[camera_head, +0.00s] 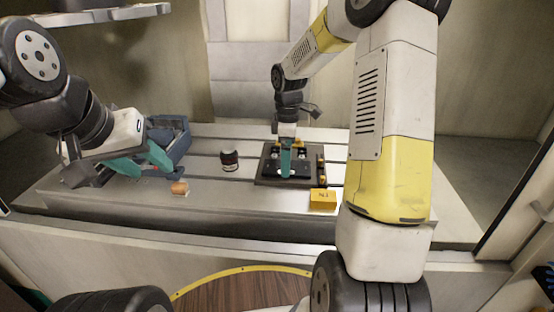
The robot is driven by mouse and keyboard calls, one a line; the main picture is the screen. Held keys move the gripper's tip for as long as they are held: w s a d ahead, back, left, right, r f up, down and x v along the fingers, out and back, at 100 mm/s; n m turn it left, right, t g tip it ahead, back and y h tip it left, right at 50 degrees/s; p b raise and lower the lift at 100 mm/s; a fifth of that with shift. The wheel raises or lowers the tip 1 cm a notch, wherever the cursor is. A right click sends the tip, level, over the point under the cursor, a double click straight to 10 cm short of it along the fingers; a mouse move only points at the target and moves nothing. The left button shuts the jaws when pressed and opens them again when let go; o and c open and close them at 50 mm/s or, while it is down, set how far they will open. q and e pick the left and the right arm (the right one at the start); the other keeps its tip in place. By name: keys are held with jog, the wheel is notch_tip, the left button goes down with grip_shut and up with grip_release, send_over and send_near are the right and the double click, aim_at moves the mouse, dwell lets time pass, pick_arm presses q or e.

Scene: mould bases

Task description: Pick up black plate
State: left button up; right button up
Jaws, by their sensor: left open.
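The black plate (266,174) lies flat on the grey slotted table (215,190), right of the middle. It is a dark square base with small yellow and black parts on and beside it. My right gripper (285,173) points down over the plate. One teal finger shows in front of its middle; whether it touches the plate and how far the jaws are apart cannot be told. My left gripper (155,171) is open and empty, its teal fingers apart over the left part of the table, well away from the plate.
A blue bin (180,146) stands behind my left gripper. A small copper-coloured cylinder (179,188) is near the table's front edge. A black and white can (229,160) stands left of the plate. A yellow block (323,199) sits in front of the plate's right corner.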

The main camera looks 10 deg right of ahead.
notch_tip(320, 180, down, 2)
jog(key=shift+c, duration=0.2)
jog(key=c, duration=1.8)
jog(key=shift+r, duration=0.1)
jog(key=shift+c, duration=0.8)
